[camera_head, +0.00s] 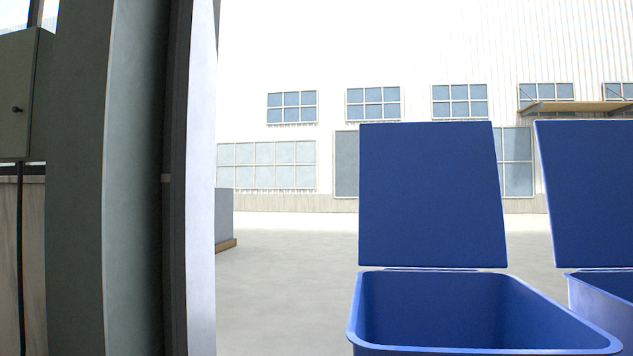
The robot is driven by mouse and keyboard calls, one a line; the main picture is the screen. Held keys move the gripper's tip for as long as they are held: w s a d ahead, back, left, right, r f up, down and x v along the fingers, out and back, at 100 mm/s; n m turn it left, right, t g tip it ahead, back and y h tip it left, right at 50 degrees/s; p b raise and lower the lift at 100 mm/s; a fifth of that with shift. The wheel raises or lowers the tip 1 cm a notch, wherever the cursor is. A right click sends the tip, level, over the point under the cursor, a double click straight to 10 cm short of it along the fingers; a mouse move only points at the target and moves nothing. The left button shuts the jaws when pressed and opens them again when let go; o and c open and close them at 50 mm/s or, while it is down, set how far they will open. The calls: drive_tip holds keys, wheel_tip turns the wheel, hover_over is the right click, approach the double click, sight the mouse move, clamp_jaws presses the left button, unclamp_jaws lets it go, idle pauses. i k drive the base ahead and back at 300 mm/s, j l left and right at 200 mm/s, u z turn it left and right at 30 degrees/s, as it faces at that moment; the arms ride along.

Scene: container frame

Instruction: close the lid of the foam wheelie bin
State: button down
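A blue bin (353,318) stands at the lower middle right, its near rim cut by the bottom of the picture. Its flat blue lid (430,195) stands open, raised nearly upright at the back rim. The inside that shows looks empty; the floor of the bin is out of view. A second blue bin (606,300) stands to its right with its lid (590,195) raised too, cut by the right edge. No label shows which one is the foam bin. My gripper is not in view.
A thick grey column (80,200) and a pale post (202,200) fill the left side. A green box (18,95) hangs at the far left. A grey block (224,217) stands behind. Open grey floor (290,290) lies between the post and the bins.

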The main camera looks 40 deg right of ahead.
sight(430, 196)
drive_tip(key=i+j+z, duration=0.2)
drive_tip(key=i, duration=0.3)
drive_tip(key=i+z, duration=0.15)
drive_tip(key=i, duration=0.3)
drive_tip(key=i+l+z, duration=0.15)
drive_tip(key=i+z, duration=0.7)
drive_tip(key=i+j+z, duration=0.1)
drive_tip(key=i+z, duration=0.3)
drive_tip(key=k, duration=0.05)
